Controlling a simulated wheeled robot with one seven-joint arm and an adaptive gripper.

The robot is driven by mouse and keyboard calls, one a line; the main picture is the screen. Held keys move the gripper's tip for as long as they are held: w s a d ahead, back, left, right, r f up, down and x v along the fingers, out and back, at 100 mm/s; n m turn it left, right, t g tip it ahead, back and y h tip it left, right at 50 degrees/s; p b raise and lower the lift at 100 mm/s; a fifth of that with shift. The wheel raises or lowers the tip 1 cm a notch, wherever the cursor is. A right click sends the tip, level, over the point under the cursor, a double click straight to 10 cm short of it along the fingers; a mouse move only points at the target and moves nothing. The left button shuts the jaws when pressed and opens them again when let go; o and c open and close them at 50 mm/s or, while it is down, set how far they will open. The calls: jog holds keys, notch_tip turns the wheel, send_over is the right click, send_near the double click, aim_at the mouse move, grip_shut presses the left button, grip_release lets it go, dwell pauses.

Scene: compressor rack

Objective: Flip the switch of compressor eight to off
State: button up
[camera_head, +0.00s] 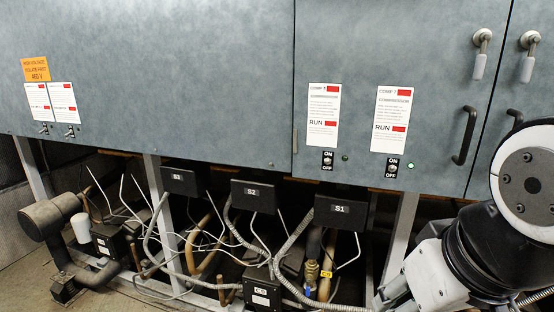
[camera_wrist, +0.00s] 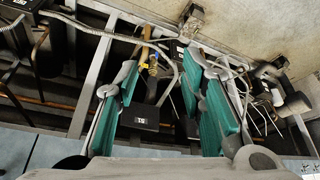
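The left switch (camera_head: 327,161) is under one COMP label (camera_head: 323,115), and the right switch (camera_head: 392,168) is under another COMP label (camera_head: 391,119). The label numbers are too small to read surely, and the lever positions cannot be told. My gripper (camera_wrist: 163,65) is open and empty in the wrist view, its teal-padded fingers spread apart. In the head view my arm is at the lower right, below and right of the switches, touching neither.
Black boxes marked S1 (camera_head: 340,211), S2 (camera_head: 257,196) and S3 (camera_head: 185,181) hang below the cabinet among pipes and loose cables. A black door handle (camera_head: 464,136) and latches (camera_head: 481,54) stick out at right. The panel face around the switches is clear.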

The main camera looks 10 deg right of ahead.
jog(key=shift+w+a+r, duration=0.1)
jog(key=shift+w+a, duration=0.05)
jog(key=shift+w, duration=0.05)
jog(key=c, duration=0.4)
jog(key=w+a+r+n+t+p, duration=0.1)
jog(key=w+a+r, duration=0.1)
jog(key=w, duration=0.3)
jog(key=w+a+r+n+t+y+p, duration=0.1)
jog(key=w+a+r+t+p, duration=0.1)
jog(key=w, duration=0.3)
jog(key=w+a+r+n+t+y+p, duration=0.1)
jog(key=w+a+r+t, duration=0.1)
jog(key=w, duration=0.3)
jog(key=shift+w+a+r, duration=0.15)
jog(key=shift+w+r, duration=0.2)
jog(key=shift+r, duration=0.15)
grip_shut()
jog(key=w+d+r+t+h+p, duration=0.3)
jog(key=w+t+h+p, duration=0.1)
jog(key=w, duration=0.5)
jog(key=shift+w+r+n+t+h+p, duration=0.15)
jog(key=shift+r+n+t+h+p, duration=0.2)
jog(key=shift+h, duration=0.25)
